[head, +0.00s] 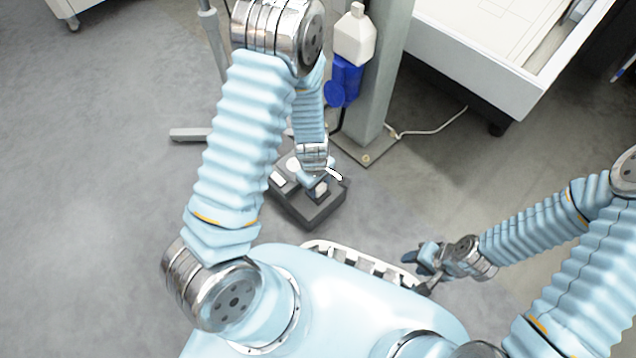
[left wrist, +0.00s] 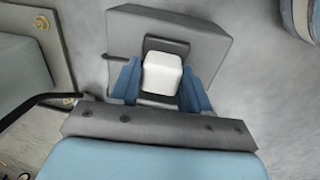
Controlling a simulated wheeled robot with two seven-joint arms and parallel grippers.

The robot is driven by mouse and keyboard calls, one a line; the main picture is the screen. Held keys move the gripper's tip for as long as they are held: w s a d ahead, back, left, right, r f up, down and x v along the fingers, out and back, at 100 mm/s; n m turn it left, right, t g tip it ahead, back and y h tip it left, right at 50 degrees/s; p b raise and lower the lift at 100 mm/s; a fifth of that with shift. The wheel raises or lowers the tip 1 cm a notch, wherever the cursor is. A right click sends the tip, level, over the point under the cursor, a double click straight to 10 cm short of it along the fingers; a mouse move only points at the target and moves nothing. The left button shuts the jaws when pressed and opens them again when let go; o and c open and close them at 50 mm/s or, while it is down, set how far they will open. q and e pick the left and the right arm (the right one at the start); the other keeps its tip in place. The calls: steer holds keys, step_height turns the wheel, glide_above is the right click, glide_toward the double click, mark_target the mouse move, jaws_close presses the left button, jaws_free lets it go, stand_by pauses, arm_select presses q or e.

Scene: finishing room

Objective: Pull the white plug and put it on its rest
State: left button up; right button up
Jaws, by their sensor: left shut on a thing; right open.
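The white plug (left wrist: 162,74) is a pale block between the two blue fingers of my left gripper (left wrist: 163,88) in the left wrist view. The gripper is shut on it. Behind the plug is a dark recess in a grey block (left wrist: 205,30); I cannot tell whether the plug touches it. In the head view my left gripper (head: 318,180) is over a dark grey box (head: 309,214) low by the post, and hides part of it. My right gripper (head: 428,264) is open and empty at the lower right, beside my base.
A grey post (head: 385,70) on a floor plate (head: 366,152) stands just behind the box. A blue fitting (head: 346,78) and a white bottle-shaped part (head: 355,38) are on it. A white table (head: 490,60) is at upper right.

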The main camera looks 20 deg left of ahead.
arm_select(q)
steer(key=o, duration=1.4)
steer(key=shift+c, duration=0.2)
step_height(320, 180, up, 14)
steer(key=s+p, duration=0.1)
steer(key=p, duration=0.5)
steer(key=shift+a, duration=0.25)
arm_select(e)
step_height(320, 180, up, 6)
steer(key=shift+r, duration=0.15)
arm_select(q)
steer(key=shift+f, duration=0.15)
